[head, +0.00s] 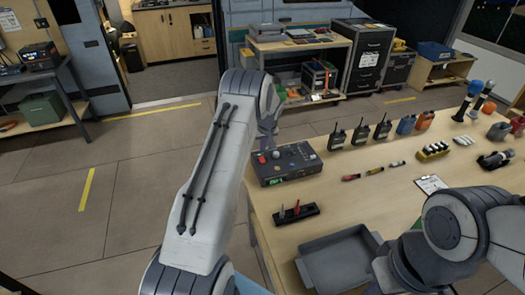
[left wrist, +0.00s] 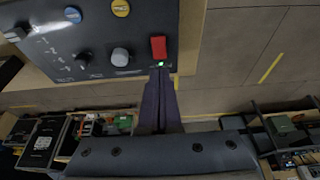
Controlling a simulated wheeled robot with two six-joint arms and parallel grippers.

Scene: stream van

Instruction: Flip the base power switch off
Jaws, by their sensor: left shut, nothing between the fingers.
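The base power box is a dark control box (head: 288,164) on the near left edge of the wooden table, with knobs and buttons on its top. In the left wrist view its panel (left wrist: 105,30) carries a red switch (left wrist: 158,46) with a lit green light beside it. My left gripper (head: 267,148) is over the box's left edge; in the left wrist view its closed fingers (left wrist: 160,72) are empty and end right by the green light, just short of the red switch. I cannot tell whether they touch the panel. My right arm shows at lower right, but its fingers do not.
A black holder with a red-handled tool (head: 296,213) and a grey tray (head: 338,262) lie nearer. The floor left of the table is clear.

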